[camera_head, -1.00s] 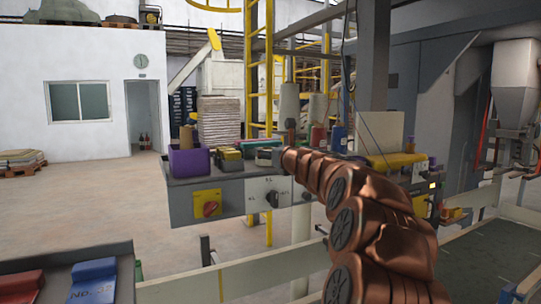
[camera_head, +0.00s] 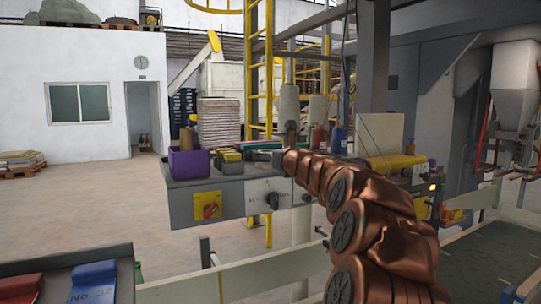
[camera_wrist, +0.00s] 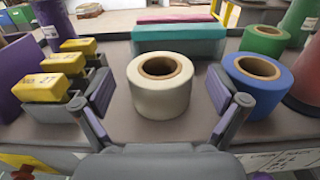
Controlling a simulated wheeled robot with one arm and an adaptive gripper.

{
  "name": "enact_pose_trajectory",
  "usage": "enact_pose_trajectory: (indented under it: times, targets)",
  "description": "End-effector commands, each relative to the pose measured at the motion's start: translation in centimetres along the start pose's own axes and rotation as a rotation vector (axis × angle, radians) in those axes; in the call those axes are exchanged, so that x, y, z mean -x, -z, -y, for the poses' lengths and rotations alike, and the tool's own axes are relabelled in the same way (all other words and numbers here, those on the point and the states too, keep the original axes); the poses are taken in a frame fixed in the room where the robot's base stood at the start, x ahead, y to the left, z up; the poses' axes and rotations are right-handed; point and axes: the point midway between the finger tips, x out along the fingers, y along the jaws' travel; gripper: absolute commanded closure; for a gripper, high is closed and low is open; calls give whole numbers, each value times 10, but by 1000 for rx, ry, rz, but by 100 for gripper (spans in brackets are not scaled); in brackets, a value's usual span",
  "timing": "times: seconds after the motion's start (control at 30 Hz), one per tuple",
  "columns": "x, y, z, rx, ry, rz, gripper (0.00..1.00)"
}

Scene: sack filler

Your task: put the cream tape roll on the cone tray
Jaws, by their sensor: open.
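The cream tape roll (camera_wrist: 160,88) stands with its brown core opening facing up on the grey bench top, in the middle of the wrist view. My gripper (camera_wrist: 163,112) is open, with one finger to the left and one to the right of the roll, and gaps show on both sides. In the head view my arm hides the roll and most of my gripper. Cones stand on the bench, including a red cone (camera_wrist: 306,78) at the right of the wrist view, but I cannot make out a cone tray under them.
A blue tape roll (camera_wrist: 257,84) is close to the right finger, with a green roll (camera_wrist: 264,42) behind it. Yellow blocks (camera_wrist: 42,87) in dark holders are at left. A teal and pink block (camera_wrist: 178,39) lies behind the cream roll. A purple bin (camera_head: 189,163) stands at the bench's left end.

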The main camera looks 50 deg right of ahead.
Motion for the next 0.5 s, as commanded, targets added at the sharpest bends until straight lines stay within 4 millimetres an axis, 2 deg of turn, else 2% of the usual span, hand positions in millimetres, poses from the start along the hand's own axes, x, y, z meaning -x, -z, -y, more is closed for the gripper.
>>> enact_pose_trajectory:
  times: [0.5]
  targets:
    - [66, -1, -1, -2, -2, 1, 3]
